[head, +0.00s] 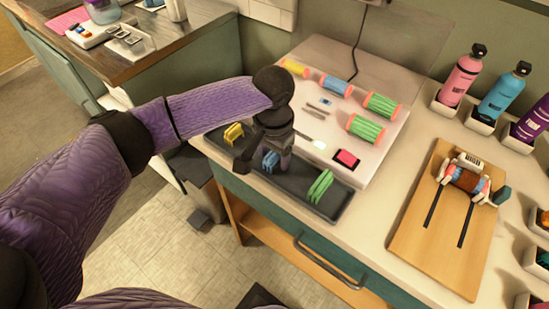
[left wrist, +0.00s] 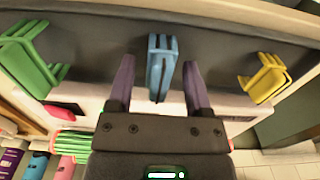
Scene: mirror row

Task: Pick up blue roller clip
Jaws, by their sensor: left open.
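The blue roller clip (head: 270,160) stands in the black tray (head: 341,203), between a yellow clip (head: 234,133) and a green clip (head: 320,186). My left gripper (head: 263,158) points down at the tray, directly over the blue clip, and partly covers it in the head view. In the left wrist view the blue clip (left wrist: 162,62) shows between the two open fingers (left wrist: 157,84), with gaps on both sides. I cannot tell how far its top reaches between them. My right gripper is not in view.
Several colored rollers (head: 337,88) and a pink block (head: 346,159) lie on the white surface behind the tray. A wooden board (head: 459,237) with a strapped item (head: 467,178) is at right. Pink (head: 462,78) and blue bottles (head: 505,92) stand at the back right.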

